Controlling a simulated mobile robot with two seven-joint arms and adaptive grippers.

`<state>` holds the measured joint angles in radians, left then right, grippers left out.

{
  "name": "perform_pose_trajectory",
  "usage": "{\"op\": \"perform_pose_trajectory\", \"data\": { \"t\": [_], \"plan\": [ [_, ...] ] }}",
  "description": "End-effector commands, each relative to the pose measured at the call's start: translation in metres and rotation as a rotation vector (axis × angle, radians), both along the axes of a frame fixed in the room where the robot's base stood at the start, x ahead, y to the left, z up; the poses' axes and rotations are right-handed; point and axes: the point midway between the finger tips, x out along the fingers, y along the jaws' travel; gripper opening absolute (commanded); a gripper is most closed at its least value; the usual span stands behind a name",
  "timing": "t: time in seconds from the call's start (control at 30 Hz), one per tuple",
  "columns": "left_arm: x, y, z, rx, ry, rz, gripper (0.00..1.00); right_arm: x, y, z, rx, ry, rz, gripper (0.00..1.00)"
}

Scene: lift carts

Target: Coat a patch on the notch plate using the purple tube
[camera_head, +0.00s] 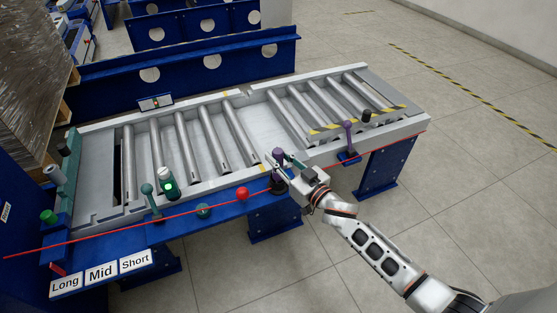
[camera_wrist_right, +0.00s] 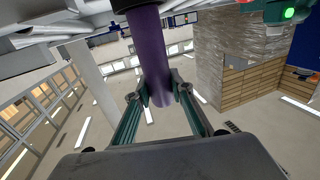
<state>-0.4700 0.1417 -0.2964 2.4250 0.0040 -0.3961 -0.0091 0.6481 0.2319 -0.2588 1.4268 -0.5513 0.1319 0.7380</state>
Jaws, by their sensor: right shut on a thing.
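A purple tube (camera_head: 278,155) is at the fingertips of my right gripper (camera_head: 279,168), by the front edge of the roller cart. In the right wrist view, the purple tube (camera_wrist_right: 149,50) stands between the green fingers of my right gripper (camera_wrist_right: 153,95), which is shut on it; its dark end is at the top edge. A dark round piece shows just below the fingers in the head view. I cannot single out the notch plate with certainty; a pale plate with cut edges (camera_head: 96,217) lies at the cart's left end. My left gripper is not in view.
A purple lever (camera_head: 348,135) and a black cylinder (camera_head: 367,116) stand to the right. A green-and-white bottle (camera_head: 167,184), a green lever (camera_head: 150,199) and a red ball (camera_head: 242,193) line the front. Long, Mid and Short signs (camera_head: 101,273) are at lower left. Floor at right is clear.

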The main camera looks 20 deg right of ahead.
Motion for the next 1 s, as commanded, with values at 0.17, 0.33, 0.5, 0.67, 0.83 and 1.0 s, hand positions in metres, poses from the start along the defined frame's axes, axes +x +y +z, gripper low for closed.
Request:
{"op": "perform_pose_trajectory", "data": {
  "t": [0.17,0.33,0.5,0.67,0.83,1.0],
  "plan": [
    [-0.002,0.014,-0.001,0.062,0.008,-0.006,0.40,0.004,-0.001,0.050,-0.002,-0.024,0.001,0.00],
    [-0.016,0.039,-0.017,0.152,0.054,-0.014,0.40,0.005,0.000,0.100,-0.004,-0.029,0.001,0.00],
    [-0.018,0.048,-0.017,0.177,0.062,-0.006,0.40,0.004,0.000,0.144,-0.003,-0.026,0.001,0.00],
    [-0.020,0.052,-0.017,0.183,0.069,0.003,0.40,0.002,0.000,0.172,-0.003,-0.019,0.001,0.00],
    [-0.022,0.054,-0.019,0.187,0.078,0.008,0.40,0.002,0.000,0.187,-0.002,-0.010,0.000,0.00],
    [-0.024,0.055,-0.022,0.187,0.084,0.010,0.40,0.001,0.000,0.191,-0.001,-0.006,0.001,0.00]
  ]
}}
